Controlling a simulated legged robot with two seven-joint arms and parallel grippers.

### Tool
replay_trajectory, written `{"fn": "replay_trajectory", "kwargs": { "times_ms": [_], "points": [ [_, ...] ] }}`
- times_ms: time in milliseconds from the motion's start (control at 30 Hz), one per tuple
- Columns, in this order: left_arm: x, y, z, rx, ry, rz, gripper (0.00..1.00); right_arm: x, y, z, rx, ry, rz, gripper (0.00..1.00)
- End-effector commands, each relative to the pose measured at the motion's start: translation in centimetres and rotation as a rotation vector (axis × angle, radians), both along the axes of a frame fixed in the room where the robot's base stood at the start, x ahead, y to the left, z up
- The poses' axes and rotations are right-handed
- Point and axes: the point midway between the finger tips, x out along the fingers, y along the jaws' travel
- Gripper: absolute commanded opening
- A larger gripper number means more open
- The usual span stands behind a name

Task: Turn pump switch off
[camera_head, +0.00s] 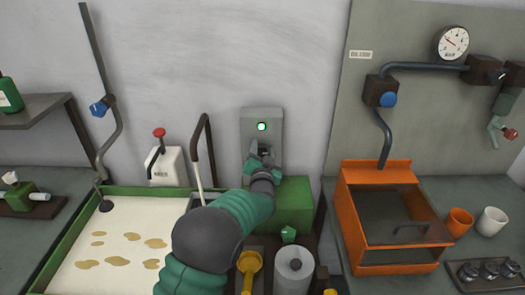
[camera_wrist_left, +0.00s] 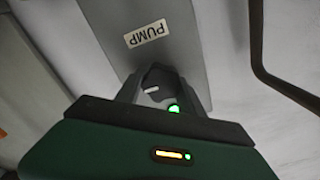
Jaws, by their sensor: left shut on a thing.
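The pump switch box (camera_head: 250,117) is a tall grey box on the wall, with a lit green lamp (camera_head: 262,127) near its top. My left gripper (camera_head: 263,155) is at the lower part of the box, shut on the pump switch, which is mostly hidden by the fingers. In the left wrist view the box (camera_wrist_left: 185,60) carries an upside-down PUMP label (camera_wrist_left: 147,33). The fingers (camera_wrist_left: 158,88) close around a small pale switch tip (camera_wrist_left: 151,90). The green lamp (camera_wrist_left: 174,108) shows lit beside them. My right gripper is not in view.
A green-rimmed tray (camera_head: 60,245) with tan patches lies at left, with a bent dark pipe (camera_head: 207,150) near my arm. A green block (camera_head: 293,205) is below the switch box. An orange glass-topped case (camera_head: 375,172) stands at right.

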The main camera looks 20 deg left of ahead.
Motion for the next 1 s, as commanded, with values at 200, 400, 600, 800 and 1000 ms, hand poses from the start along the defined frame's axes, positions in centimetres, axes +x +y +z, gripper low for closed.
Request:
{"fn": "replay_trajectory", "kwargs": {
  "times_ms": [200, 400, 600, 800, 1000],
  "points": [
    [0.0, 0.0, -0.2, -0.001, 0.003, -0.001, 0.05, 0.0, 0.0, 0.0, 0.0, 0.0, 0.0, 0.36],
    [0.0, 0.0, -0.3, -0.018, -0.001, -0.001, 0.05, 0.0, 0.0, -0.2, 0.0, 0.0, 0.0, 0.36],
    [0.0, 0.0, -0.5, -0.094, -0.022, 0.0, 0.05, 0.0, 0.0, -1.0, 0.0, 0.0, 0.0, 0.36],
    [-0.1, 0.1, -0.6, -0.234, -0.062, -0.001, 0.05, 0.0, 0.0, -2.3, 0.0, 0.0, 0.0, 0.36],
    [-0.1, 0.2, -0.6, -0.413, -0.113, 0.0, 0.05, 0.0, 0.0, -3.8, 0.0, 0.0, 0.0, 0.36]
  ]
}}
